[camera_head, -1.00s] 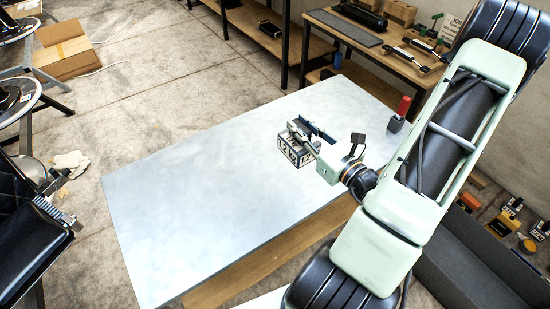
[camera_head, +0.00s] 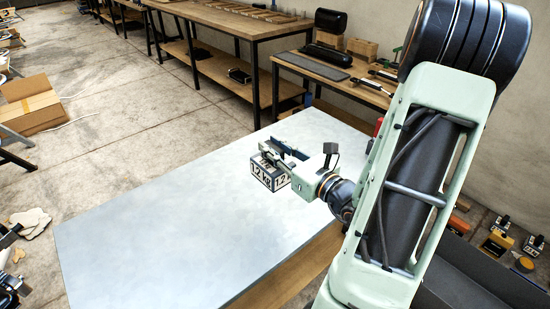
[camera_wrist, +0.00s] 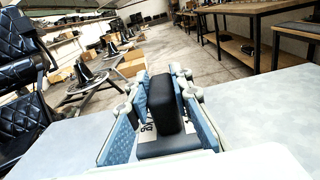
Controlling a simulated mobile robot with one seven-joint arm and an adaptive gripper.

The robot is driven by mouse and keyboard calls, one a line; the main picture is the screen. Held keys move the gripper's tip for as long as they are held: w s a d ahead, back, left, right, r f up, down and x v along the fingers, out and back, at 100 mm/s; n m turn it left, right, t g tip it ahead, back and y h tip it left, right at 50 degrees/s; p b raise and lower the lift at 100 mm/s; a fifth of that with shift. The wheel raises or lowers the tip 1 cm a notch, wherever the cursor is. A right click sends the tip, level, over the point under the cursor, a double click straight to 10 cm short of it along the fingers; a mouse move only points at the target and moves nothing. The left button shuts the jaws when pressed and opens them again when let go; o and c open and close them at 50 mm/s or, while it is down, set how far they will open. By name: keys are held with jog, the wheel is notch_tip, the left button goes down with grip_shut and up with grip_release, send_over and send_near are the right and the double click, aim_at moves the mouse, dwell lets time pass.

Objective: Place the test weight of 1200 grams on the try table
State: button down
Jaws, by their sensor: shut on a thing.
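The test weight (camera_head: 265,176), a dark block with white panels reading "1.2 kg", is over the grey-white top of the try table (camera_head: 170,220). My gripper (camera_head: 277,154) is shut on its upper part. In the wrist view, the weight's black handle (camera_wrist: 165,105) stands between my blue-padded fingers, with part of a white label below it. I cannot tell whether the weight's underside touches the tabletop. The fingers hide part of its top.
The tabletop is bare to the left of and in front of the weight. A red-topped object at the table's right edge is mostly hidden behind my arm. A wooden workbench (camera_head: 360,72) with tools stands behind. A cardboard box (camera_head: 30,103) lies on the floor at left.

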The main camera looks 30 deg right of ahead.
jog(key=shift+w+f+b, duration=0.25)
jog(key=shift+w+b, duration=0.15)
jog(key=w+d+f+b, duration=0.2)
jog(key=w+f+b, duration=0.1)
jog(key=w+f, duration=0.6)
jog(key=shift+w+f, duration=0.2)
jog(key=shift+f, duration=0.6)
jog(key=c, duration=1.7)
grip_release()
jog(key=shift+f, duration=0.1)
jog(key=shift+c, duration=0.2)
jog(key=shift+s, duration=0.1)
jog(key=s, duration=0.4)
jog(key=s+d, duration=0.1)
jog(key=s, duration=0.3)
jog(key=s+d, duration=0.1)
jog(key=s, duration=0.2)
jog(key=shift+s+d+p, duration=0.2)
jog(key=shift+s+p, duration=0.15)
jog(key=shift+s, duration=0.05)
